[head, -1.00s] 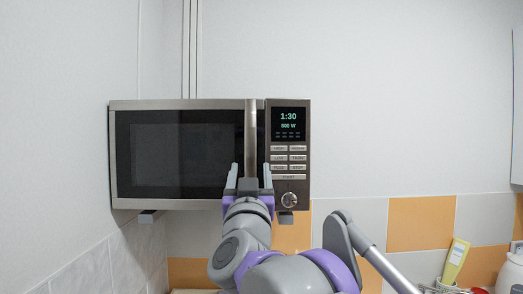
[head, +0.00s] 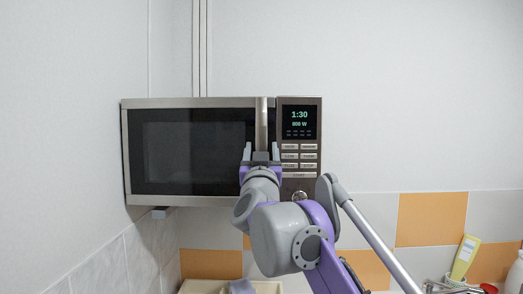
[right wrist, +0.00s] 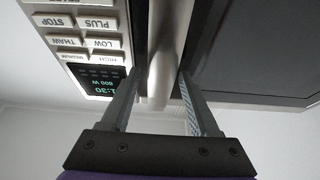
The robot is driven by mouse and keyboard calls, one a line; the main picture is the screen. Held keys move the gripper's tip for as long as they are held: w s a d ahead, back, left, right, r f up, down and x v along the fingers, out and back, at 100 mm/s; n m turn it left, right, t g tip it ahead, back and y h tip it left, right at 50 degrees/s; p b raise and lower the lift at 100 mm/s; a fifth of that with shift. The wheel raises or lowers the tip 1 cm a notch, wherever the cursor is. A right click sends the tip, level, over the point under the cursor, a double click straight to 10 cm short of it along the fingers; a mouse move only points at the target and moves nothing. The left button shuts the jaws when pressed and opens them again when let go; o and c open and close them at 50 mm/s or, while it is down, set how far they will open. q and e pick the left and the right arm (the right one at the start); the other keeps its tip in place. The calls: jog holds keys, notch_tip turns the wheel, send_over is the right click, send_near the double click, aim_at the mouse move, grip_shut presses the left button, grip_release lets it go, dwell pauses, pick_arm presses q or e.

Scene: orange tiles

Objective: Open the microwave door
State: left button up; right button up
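The microwave (head: 135,200) is mounted on the wall, with its dark-windowed door (head: 190,150) shut. Its upright silver handle (head: 261,115) runs along the door's right edge, beside the control panel; it also shows in the right wrist view (right wrist: 168,45). My right gripper (head: 261,149) is in front of the handle's lower part, fingers pointing up at it. In the right wrist view the two fingers (right wrist: 158,92) are apart, one on each side of the handle. A gap shows on the left finger's side; contact on the right finger's side is unclear. My left gripper is out of view.
The control panel (head: 299,150) with a lit display and buttons is right of the handle. A wall (head: 65,130) stands close on the left. A yellow-green bottle (head: 463,257) and other items are at the lower right. Free room lies in front of the microwave.

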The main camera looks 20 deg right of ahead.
grip_shut()
dwell(1.2)
